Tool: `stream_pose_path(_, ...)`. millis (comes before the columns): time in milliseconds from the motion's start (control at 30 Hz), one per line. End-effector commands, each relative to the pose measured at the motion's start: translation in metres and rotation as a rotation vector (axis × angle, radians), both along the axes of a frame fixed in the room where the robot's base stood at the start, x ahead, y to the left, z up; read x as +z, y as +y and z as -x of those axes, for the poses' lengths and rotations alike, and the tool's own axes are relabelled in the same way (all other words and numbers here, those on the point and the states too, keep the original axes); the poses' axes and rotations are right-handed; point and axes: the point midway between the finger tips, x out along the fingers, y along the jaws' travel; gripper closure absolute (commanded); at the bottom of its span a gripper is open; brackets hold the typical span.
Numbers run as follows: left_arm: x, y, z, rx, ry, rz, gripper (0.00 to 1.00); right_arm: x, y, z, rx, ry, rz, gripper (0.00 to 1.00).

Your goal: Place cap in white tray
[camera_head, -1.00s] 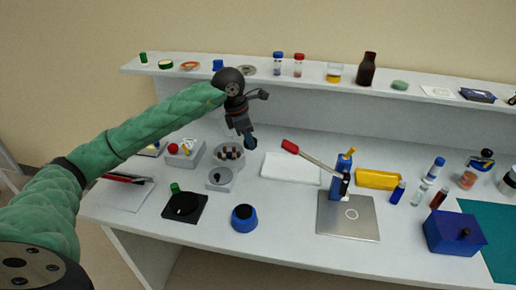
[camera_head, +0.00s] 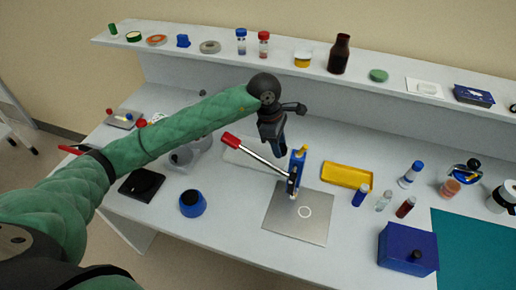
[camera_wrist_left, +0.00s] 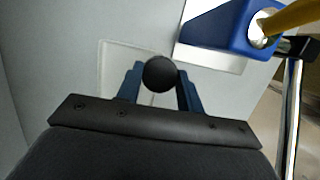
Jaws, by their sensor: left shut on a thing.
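My left gripper (camera_head: 282,147) has dark blue fingers and points down above the back right part of the white tray (camera_head: 236,156). In the left wrist view its fingers (camera_wrist_left: 160,82) are shut on a small dark round thing, which looks like the cap (camera_wrist_left: 160,73). In the head view the cap cannot be made out between the fingers. The tray is flat and pale, and its edge also shows in the left wrist view (camera_wrist_left: 112,57), beyond the fingers. The cap is apart from the tray, though its height is hard to tell. My right gripper is out of view.
A blue press (camera_head: 297,172) with a red-ended lever (camera_head: 231,140) stands close to the gripper's right on a grey plate (camera_head: 300,222); the lever crosses over the tray. A yellow tray (camera_head: 347,175) lies to the right. A blue cup (camera_head: 192,203) stands in front.

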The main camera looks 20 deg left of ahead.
Motion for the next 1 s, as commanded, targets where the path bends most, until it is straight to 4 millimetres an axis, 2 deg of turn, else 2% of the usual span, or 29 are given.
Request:
stream_pose_path(200, -0.025, 0.036, -0.021, 0.006, 0.003, -0.001, 0.84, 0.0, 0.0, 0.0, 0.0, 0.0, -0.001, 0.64)
stream_pose_path(500, -0.055, 0.079, -0.047, 0.004, 0.002, 0.0, 0.84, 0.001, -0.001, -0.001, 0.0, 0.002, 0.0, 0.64)
stream_pose_path(767, -0.065, 0.09, -0.054, 0.003, 0.001, 0.0, 0.84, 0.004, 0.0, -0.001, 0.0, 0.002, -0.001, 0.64)
stream_pose_path(1000, -0.094, 0.089, -0.054, 0.002, 0.003, 0.002, 0.84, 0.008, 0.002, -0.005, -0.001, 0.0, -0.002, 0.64)
